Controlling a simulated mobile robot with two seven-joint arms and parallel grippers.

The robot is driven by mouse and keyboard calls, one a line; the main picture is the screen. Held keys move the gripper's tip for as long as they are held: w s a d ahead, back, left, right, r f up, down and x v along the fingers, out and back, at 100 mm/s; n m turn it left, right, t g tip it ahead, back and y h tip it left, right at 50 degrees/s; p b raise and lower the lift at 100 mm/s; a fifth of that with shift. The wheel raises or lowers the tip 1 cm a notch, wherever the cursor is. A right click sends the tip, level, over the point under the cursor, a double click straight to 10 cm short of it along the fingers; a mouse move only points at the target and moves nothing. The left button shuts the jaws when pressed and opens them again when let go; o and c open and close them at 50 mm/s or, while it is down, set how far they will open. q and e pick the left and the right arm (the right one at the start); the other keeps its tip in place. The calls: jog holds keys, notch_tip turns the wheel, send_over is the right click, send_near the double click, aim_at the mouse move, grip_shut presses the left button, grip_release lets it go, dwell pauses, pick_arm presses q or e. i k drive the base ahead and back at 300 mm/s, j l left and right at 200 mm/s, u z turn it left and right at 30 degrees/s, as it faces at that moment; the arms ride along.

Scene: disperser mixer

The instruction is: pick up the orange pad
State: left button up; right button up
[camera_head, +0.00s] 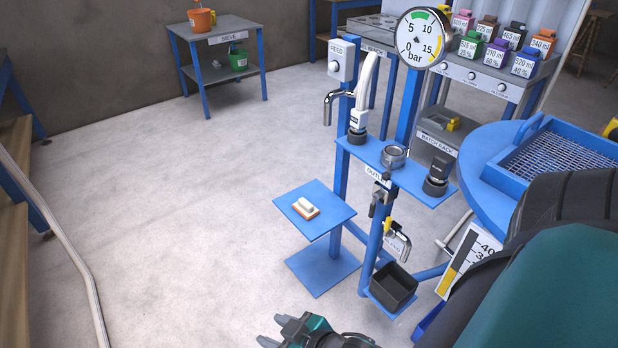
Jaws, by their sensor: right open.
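The orange pad (306,209) is a small block with a pale top and a thin orange underside. It lies flat on a square blue shelf (330,221) at the left of the blue stand. My right gripper (270,331) shows at the bottom edge of the picture, partly cut off. Its two grey fingers point left and stand apart, with nothing seen between them. It is below and to the left of the pad in the picture, clear of it. My left gripper is out of view.
The blue stand (408,176) carries a spout, a pressure gauge (420,38) and a black bin (392,287). A blue round vessel (480,185) stands at the right. A hose (75,260) runs along the left. The floor left of the shelf is clear.

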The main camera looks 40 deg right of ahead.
aim_at(306, 210)
jog(key=i+z, duration=0.45)
jog(key=i+j+z, duration=0.4)
jog(key=i, duration=0.25)
jog(key=i+j+z, duration=0.1)
jog(key=i+z, duration=0.25)
jog(key=z, duration=0.15)
jog(key=i+j+z, duration=0.25)
jog(key=z, duration=0.2)
jog(key=i+j+z, duration=0.3)
jog(key=z, duration=0.2)
jog(key=i+j+z, duration=0.2)
jog(key=j+z, duration=0.3)
jog(key=i+j+z, duration=0.1)
jog(key=j+z, duration=0.35)
jog(key=j, duration=0.3)
jog(key=i, duration=0.05)
